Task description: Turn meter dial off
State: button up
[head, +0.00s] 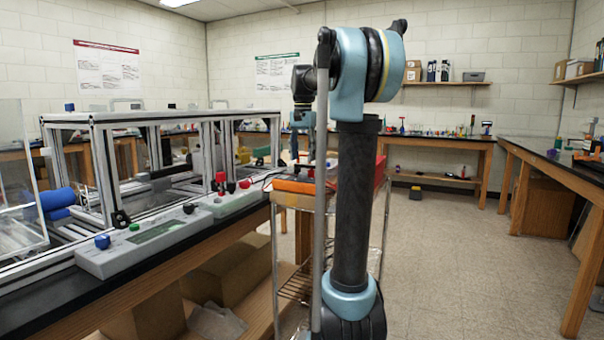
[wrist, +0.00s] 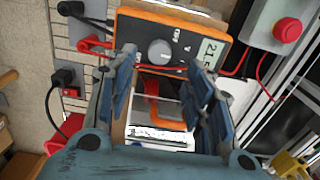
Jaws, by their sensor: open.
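The orange-and-grey meter (wrist: 150,22) is at the top of the wrist view, with a round grey dial (wrist: 160,52) on its face. Its display (wrist: 208,53) shows digits. Small white labels surround the dial, but I cannot tell which one it points to. In the head view the orange meter (head: 293,186) lies on the cart top. My gripper (wrist: 163,72) is open, its two blue fingers on either side of the dial in the picture, with no clear contact.
Red and black leads with plugs (wrist: 92,42) lie left of the meter. A box with a red button (wrist: 287,30) stands at the right. An extrusion frame (head: 100,125) and a grey control panel (head: 150,238) occupy the bench. The right-hand floor (head: 470,260) is clear.

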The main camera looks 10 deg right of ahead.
aim_at(303, 176)
jog(key=shift+f, duration=3.2)
jog(key=c, duration=1.1)
